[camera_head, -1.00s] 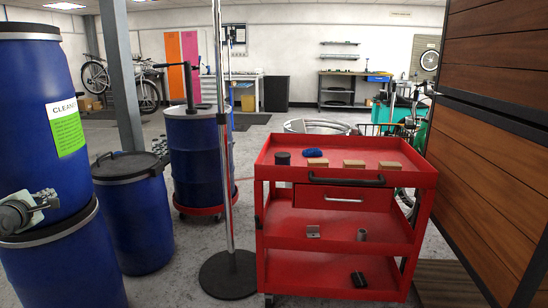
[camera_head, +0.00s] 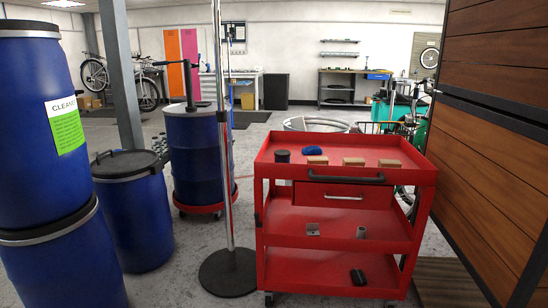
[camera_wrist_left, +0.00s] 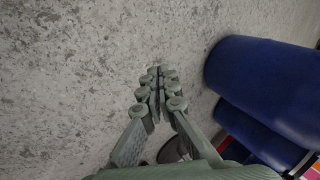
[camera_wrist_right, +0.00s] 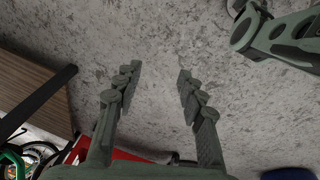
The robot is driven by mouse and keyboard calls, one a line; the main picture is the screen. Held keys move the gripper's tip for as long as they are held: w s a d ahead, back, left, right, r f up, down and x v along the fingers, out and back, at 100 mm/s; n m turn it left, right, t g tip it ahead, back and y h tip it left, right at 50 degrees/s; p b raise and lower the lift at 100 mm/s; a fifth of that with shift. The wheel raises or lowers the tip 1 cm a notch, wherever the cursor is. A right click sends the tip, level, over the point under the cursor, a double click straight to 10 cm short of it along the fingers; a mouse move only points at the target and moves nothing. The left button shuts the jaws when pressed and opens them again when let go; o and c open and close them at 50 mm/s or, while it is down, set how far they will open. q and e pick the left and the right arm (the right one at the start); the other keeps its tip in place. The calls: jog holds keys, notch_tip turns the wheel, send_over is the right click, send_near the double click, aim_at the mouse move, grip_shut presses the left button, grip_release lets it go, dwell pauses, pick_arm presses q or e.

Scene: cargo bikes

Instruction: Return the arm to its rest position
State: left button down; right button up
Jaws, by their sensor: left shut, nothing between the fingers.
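My left gripper (camera_wrist_left: 158,92) shows in the left wrist view with its fingers together and nothing between them. It points at bare speckled concrete floor, with blue barrels (camera_wrist_left: 265,90) to its right. My right gripper (camera_wrist_right: 157,80) shows in the right wrist view with its fingers well apart and empty over the floor. Neither gripper is in the head view now. A grey-green gripper part (camera_wrist_right: 275,35) shows at the upper right of the right wrist view; I cannot tell which part of me it is.
A red tool cart (camera_head: 345,171) with small blocks on top stands ahead. Blue barrels (camera_head: 40,120) stand at the left, near a pole on a round black base (camera_head: 228,274). A wood-panelled wall (camera_head: 490,150) closes off the right. Some floor is clear between barrels and cart.

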pick_arm(q)
jog(key=s+d+f+n+h, duration=0.1)
jog(key=s+d+f, duration=0.1)
jog(key=d, duration=0.9)
jog(key=s+d+f+h, duration=0.2)
jog(key=d+f, duration=0.3)
jog(key=d, duration=0.6)
jog(key=shift+s+d+n+g+h, duration=0.15)
jog(key=shift+d+n+g+h, duration=0.15)
jog(key=shift+d+n+g, duration=0.1)
